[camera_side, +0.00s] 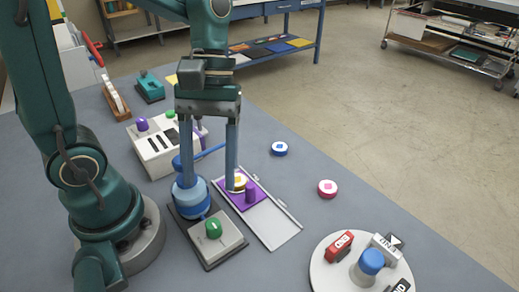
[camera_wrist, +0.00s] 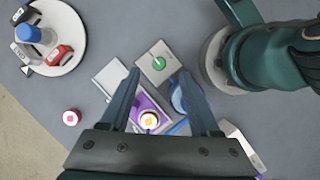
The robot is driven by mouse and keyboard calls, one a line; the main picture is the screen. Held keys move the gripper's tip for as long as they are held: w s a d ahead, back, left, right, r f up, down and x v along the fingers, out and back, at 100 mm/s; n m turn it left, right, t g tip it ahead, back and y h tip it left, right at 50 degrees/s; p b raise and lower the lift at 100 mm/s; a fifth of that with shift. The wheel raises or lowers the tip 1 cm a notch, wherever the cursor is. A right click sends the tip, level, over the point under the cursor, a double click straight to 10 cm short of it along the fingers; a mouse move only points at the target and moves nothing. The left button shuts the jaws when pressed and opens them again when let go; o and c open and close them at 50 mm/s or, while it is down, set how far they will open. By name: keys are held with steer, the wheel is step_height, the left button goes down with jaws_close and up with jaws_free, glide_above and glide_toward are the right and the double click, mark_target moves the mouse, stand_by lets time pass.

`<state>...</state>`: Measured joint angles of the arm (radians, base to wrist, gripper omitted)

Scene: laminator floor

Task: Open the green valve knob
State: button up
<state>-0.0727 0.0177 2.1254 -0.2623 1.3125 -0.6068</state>
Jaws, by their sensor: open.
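The green knob (camera_side: 213,228) is a round knob with a small pale mark, on the front part of a low grey block (camera_side: 228,245). In the wrist view the green knob (camera_wrist: 159,63) shows just beyond the fingertips, between their lines. My gripper (camera_side: 209,188) points down with its two fingers wide apart and nothing held. It is above and behind the knob in the side view, over the blue lever base and purple plate. It also shows in the wrist view (camera_wrist: 159,74). A second green knob (camera_side: 170,114) sits on a white slotted box behind.
A blue round base with a lever (camera_side: 190,199) stands right behind the knob. Beside it is a purple sliding plate (camera_side: 262,202) with a post and a yellow-marked puck. A white turntable (camera_side: 325,277) with stamps is at front right. Two pucks (camera_side: 279,149) (camera_side: 327,188) lie on clear table.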

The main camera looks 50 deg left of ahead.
mark_target(213, 223)
step_height(213, 223, down, 4)
steer(key=shift+r, duration=0.1)
steer(key=shift+x, duration=2.6)
jaws_close()
